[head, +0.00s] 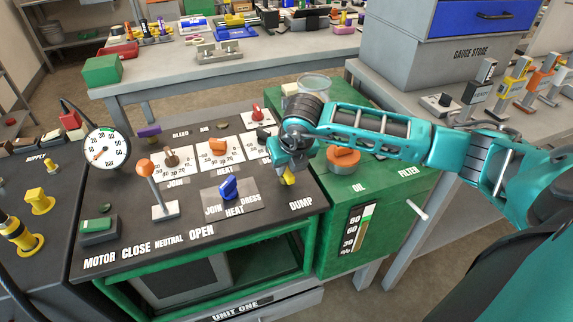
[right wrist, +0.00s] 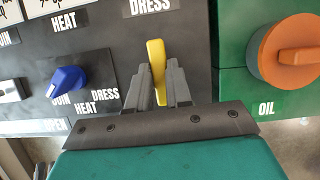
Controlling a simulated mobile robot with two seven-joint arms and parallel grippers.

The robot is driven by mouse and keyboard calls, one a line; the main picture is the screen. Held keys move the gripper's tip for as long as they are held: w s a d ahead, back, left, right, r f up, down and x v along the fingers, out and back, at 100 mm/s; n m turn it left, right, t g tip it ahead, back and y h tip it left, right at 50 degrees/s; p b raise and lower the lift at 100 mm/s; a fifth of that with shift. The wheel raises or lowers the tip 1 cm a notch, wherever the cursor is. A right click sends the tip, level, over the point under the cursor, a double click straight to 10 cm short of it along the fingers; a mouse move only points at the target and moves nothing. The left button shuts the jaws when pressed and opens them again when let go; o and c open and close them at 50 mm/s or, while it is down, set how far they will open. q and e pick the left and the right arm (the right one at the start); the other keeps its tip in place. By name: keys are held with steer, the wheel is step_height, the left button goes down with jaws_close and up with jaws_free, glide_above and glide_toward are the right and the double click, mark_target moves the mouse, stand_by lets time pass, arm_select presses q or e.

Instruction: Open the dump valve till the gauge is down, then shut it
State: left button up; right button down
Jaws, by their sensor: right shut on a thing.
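The dump valve's yellow lever (head: 288,178) is at the right front of the dark panel, just above the word DUMP. My right gripper (head: 285,166) reaches down over it and hides part of it. In the right wrist view the yellow lever (right wrist: 155,65) stands between the two grey fingers of my right gripper (right wrist: 157,88), which are shut on it. The lever runs nearly straight up that picture, slightly tilted. The round white pressure gauge (head: 106,148) stands at the panel's left back; its needle is too small to read surely. My left gripper is not in view.
A blue knob (head: 229,188) and an orange-topped lever (head: 146,170) stand left of my gripper. An orange oil cap (head: 343,158) sits on the green tank to the right. Small dials line the panel's back. A grey workbench (head: 160,78) stands behind.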

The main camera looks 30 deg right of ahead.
stand_by(0.3)
steer(key=c, duration=1)
jaws_free()
steer(key=shift+c, duration=0.2)
steer(key=d+v, duration=0.1)
steer(key=v, duration=1.2)
steer(key=shift+a, duration=0.4)
